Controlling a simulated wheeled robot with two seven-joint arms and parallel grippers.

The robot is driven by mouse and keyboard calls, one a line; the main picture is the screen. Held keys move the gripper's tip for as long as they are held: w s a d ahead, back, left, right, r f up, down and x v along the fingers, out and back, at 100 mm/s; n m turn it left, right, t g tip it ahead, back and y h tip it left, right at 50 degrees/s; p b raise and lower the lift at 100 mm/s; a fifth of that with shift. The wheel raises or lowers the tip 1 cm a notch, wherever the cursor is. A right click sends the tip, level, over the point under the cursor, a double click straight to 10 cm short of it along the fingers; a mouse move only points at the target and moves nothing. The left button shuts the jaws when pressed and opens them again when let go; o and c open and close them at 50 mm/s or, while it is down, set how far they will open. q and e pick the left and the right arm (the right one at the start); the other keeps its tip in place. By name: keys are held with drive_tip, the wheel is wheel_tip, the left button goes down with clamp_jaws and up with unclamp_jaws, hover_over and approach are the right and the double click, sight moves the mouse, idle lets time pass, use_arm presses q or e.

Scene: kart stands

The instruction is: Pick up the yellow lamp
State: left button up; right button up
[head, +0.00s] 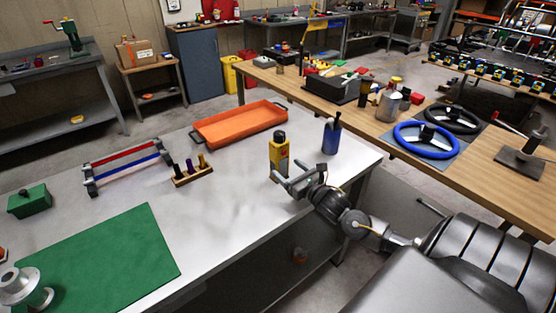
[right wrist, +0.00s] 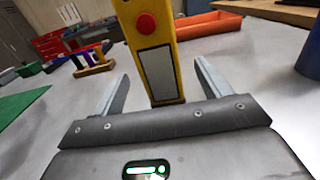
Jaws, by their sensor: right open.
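The yellow lamp (head: 279,154) stands upright on the grey table, with a dark top. In the right wrist view the lamp (right wrist: 152,50) shows a red button and a pale panel, and its top is cut off. My right gripper (head: 285,178) is at the lamp's near side, low over the table. In the right wrist view its two fingers (right wrist: 158,85) are apart, with the lamp standing between and just beyond them. I cannot tell whether a finger touches it. My left gripper is not in view.
A blue cup (head: 331,138) with tools stands right of the lamp, near the table's edge. An orange tray (head: 240,123) lies behind. A wooden holder (head: 193,176), a red-and-blue rack (head: 127,167) and a green mat (head: 110,262) are to the left. The tabletop between mat and lamp is clear.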

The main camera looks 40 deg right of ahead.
sight(284, 166)
drive_tip(key=shift+w+r, duration=0.1)
drive_tip(key=shift+w, duration=0.1)
drive_tip(key=w, duration=0.1)
drive_tip(key=w+p, duration=0.1)
drive_tip(key=w, duration=0.3)
drive_tip(key=shift+f+p, duration=0.25)
drive_tip(key=shift+p, duration=0.1)
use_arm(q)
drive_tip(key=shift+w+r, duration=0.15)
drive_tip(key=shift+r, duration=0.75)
use_arm(e)
drive_tip(key=shift+s, duration=0.1)
drive_tip(key=shift+r, duration=0.1)
drive_tip(key=c, duration=1.3)
